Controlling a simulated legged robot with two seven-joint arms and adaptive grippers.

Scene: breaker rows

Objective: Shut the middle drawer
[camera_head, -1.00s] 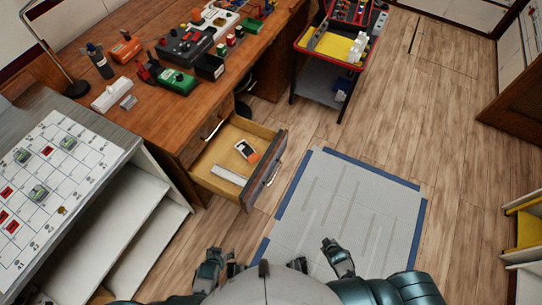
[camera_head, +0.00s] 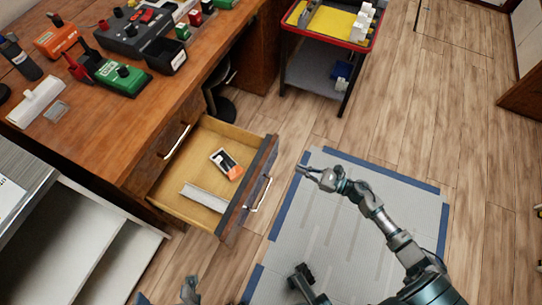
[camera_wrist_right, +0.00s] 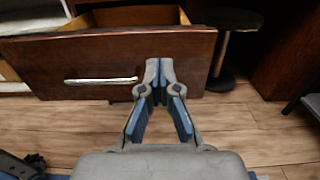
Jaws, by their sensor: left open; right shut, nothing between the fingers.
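The middle drawer (camera_head: 208,132) of the wooden desk stands pulled out, with its front panel (camera_head: 235,212) facing the floor mat. Its metal handle (camera_head: 262,195) also shows in the right wrist view (camera_wrist_right: 100,80). A white-and-orange device (camera_head: 226,163) and a white strip (camera_head: 203,197) lie inside it. My right gripper (camera_head: 300,169) is shut and empty, in front of the drawer front and apart from it in the head view. In the right wrist view its fingertips (camera_wrist_right: 160,66) overlap the front, right of the handle. My left gripper (camera_head: 170,294) is open at the bottom edge, partly cut off.
The desk top (camera_head: 100,140) holds several devices and boxes. A closed drawer's handle (camera_head: 175,141) shows above the open drawer. A red-rimmed cart (camera_head: 320,75) stands behind. A grey shelf unit (camera_head: 75,235) is at left.

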